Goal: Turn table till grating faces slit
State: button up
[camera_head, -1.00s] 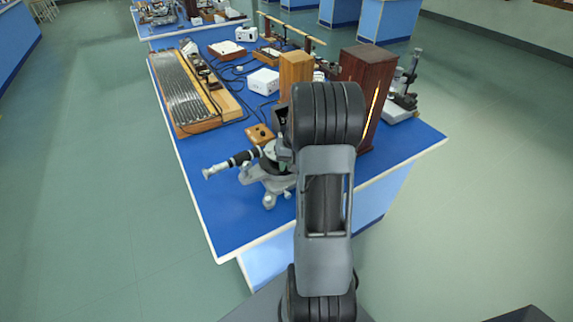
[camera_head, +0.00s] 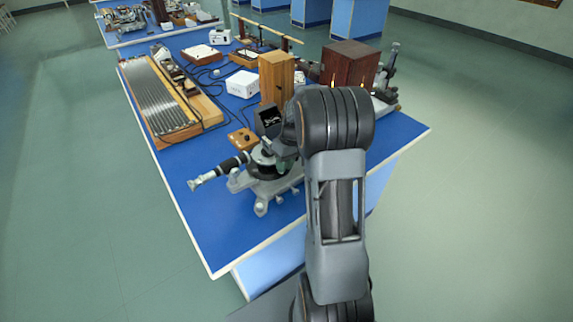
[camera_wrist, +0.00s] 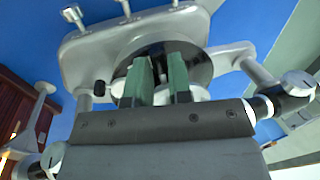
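The spectrometer (camera_head: 262,205) stands on the near part of the blue bench, with its telescope (camera_head: 215,173) pointing left. Its grey base (camera_wrist: 90,52) and dark round table (camera_wrist: 202,68) fill the middle of the wrist view. My gripper (camera_wrist: 159,70) is over the round table, its two green fingers apart with a gap between them. In the head view my arm hides most of the gripper. The grating cannot be made out, and I cannot tell whether anything lies between the fingers. A dark wooden box (camera_head: 350,64) stands behind; a glow shows on it at the wrist view's left edge.
A lighter wooden block (camera_head: 276,78), a small wooden box (camera_head: 243,140) and a white box (camera_head: 243,83) stand behind the spectrometer. A long ribbed board (camera_head: 160,98) lies at left. The bench's front left corner is bare. Open floor lies on both sides.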

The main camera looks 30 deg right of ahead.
jog(key=o, duration=0.4)
jog(key=v, duration=1.3)
jog(key=shift+d+r, duration=0.15)
jog(key=shift+r, duration=0.25)
